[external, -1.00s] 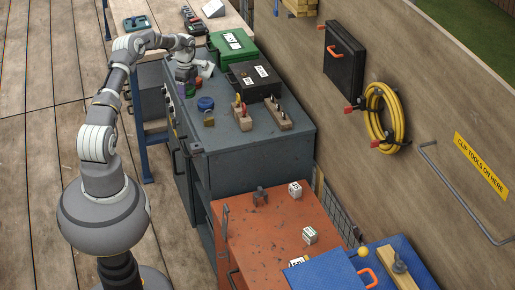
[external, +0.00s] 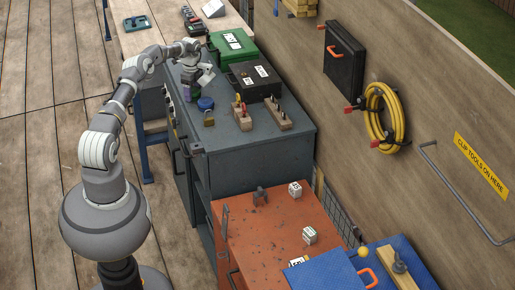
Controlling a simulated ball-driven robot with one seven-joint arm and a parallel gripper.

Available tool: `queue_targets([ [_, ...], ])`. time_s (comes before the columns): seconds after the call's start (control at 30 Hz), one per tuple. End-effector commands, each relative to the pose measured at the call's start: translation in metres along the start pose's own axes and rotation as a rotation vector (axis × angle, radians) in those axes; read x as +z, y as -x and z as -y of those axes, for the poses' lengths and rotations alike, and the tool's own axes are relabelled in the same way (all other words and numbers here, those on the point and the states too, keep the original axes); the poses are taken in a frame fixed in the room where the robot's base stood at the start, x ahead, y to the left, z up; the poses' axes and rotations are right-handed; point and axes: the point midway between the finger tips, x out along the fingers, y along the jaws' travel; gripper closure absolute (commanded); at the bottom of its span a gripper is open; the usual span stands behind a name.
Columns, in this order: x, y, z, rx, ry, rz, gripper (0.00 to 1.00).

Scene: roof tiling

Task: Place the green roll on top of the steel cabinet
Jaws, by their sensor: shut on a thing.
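The steel cabinet (external: 258,153) is the dark grey unit in the middle, with several items on its top. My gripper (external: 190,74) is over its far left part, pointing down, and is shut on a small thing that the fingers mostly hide. I cannot make out its colour, and no green roll shows clearly anywhere else. A small purple item (external: 187,90) is just below my gripper. A blue roll (external: 205,103) lies on the cabinet top, nearer the camera.
A brass padlock (external: 209,118), tool blocks (external: 242,120), a black case (external: 256,80) and a green case (external: 232,46) stand on the cabinet. A white item (external: 206,77) is beside my gripper. The cabinet top's near right part is clear. An orange cabinet (external: 262,235) stands nearer.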

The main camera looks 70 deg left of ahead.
Motion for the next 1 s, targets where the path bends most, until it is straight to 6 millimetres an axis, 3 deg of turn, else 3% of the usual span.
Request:
queue_targets([
  [0.03,0.000,-0.002,0.000,0.001,0.000,0.000,0.67],
  [0.07,0.000,-0.002,0.000,0.001,0.000,0.000,0.26],
  [0.13,0.000,-0.002,0.000,0.001,0.000,0.000,0.10],
  [0.17,0.000,-0.001,0.000,0.000,0.000,0.000,0.08],
  [0.53,0.000,0.007,0.000,-0.002,0.000,0.000,0.08],
  [1.0,0.000,0.107,0.000,-0.001,0.000,0.000,0.08],
])
